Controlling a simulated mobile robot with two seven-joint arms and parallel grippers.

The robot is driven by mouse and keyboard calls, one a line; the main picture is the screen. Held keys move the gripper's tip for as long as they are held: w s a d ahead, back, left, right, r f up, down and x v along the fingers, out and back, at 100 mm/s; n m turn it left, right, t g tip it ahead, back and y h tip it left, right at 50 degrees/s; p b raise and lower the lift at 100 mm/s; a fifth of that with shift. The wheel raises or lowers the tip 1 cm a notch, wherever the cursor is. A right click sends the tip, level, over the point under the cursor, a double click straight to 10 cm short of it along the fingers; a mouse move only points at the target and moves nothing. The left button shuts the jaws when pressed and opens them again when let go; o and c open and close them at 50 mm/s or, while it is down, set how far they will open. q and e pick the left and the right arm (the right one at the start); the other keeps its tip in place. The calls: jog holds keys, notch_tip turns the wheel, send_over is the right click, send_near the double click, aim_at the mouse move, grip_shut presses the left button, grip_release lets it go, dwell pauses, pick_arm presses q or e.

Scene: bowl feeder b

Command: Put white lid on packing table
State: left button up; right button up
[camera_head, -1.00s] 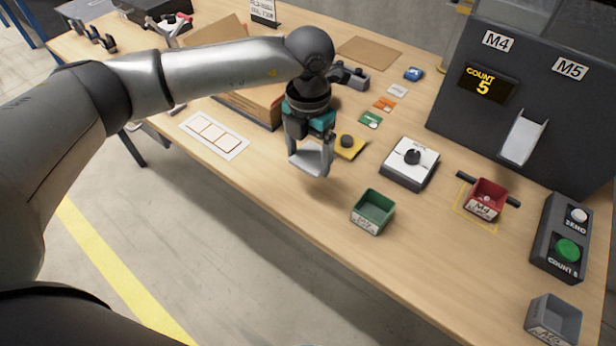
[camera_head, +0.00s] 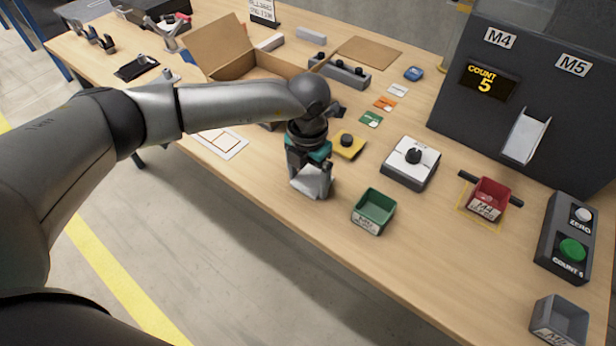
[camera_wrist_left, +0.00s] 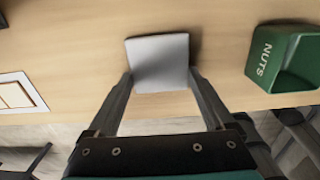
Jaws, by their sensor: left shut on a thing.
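The white lid (camera_head: 318,184) is a small flat square piece low over the front part of the wooden packing table (camera_head: 270,185), left of the green bin. My left gripper (camera_head: 311,182) is shut on the lid, pointing down. In the left wrist view the lid (camera_wrist_left: 159,60) sits between the two fingers, held at its sides. I cannot tell whether its underside touches the table. My right gripper is not in view.
A green nuts bin (camera_head: 373,212) stands just right of the lid. A yellow plate with a knob (camera_head: 347,146) and a white dial box (camera_head: 411,162) lie behind. An open cardboard box (camera_head: 225,50) and white card (camera_head: 222,145) are left. The table's front edge is close.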

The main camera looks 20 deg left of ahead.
aim_at(308, 184)
pick_arm(q)
jog(key=o, duration=1.1)
jog(key=shift+r+p, duration=0.3)
jog(key=shift+r, duration=0.1)
notch_tip(308, 184, up, 12)
jog(key=shift+f+p, duration=0.25)
jog(key=shift+p, duration=0.45)
